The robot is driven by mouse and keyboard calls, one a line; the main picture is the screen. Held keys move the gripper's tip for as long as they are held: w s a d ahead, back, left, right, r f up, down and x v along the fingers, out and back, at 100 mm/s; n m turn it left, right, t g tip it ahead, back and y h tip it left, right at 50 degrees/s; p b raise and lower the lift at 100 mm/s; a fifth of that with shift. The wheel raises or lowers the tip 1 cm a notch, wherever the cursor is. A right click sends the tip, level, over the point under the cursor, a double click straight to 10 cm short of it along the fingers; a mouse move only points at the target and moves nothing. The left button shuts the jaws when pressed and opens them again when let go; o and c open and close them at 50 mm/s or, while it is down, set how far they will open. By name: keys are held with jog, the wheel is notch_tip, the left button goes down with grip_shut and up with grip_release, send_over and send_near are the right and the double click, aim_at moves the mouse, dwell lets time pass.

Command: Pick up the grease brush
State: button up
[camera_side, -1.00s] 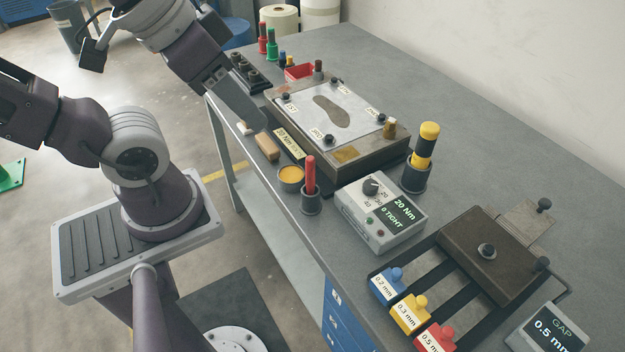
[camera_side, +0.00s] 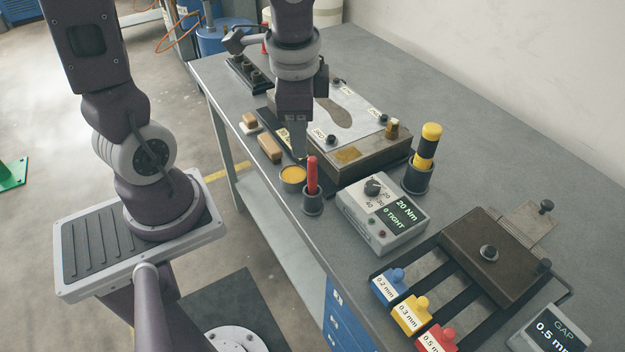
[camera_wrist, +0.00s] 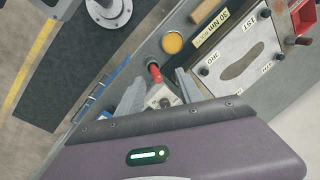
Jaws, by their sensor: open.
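The grease brush, seen as a red handle (camera_side: 312,173), stands upright in a small dark cup (camera_side: 312,203) near the bench's front edge. Its lower end is hidden in the cup. In the wrist view the red handle (camera_wrist: 155,72) shows between my two fingers. My gripper (camera_side: 298,150) points down, open and empty, above and slightly behind the brush in the side view. The fingers do not appear to touch the handle. The gripper also shows in the wrist view (camera_wrist: 160,90).
A pot of yellow grease (camera_side: 293,175) stands close left of the cup. A wooden-handled block (camera_side: 270,147) lies beyond it. The fixture with the insole plate (camera_side: 365,135) is behind. A torque box (camera_side: 383,215) and a yellow-black tool in a holder (camera_side: 417,178) stand to the right.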

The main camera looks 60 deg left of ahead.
aim_at(316, 160)
jog(key=f+m, duration=0.1)
jog(key=w+d+f+h, duration=0.1)
jog(key=f, duration=0.1)
jog(key=w+f+m+g, duration=0.1)
jog(key=f, duration=0.1)
jog(key=shift+w+d+m+h, duration=0.15)
jog(key=shift+w+m+h, duration=0.05)
jog(key=shift+m+h, duration=0.1)
jog(key=f, duration=0.7)
jog(key=shift+s+a, duration=0.2)
jog(key=shift+a, duration=0.1)
grip_shut()
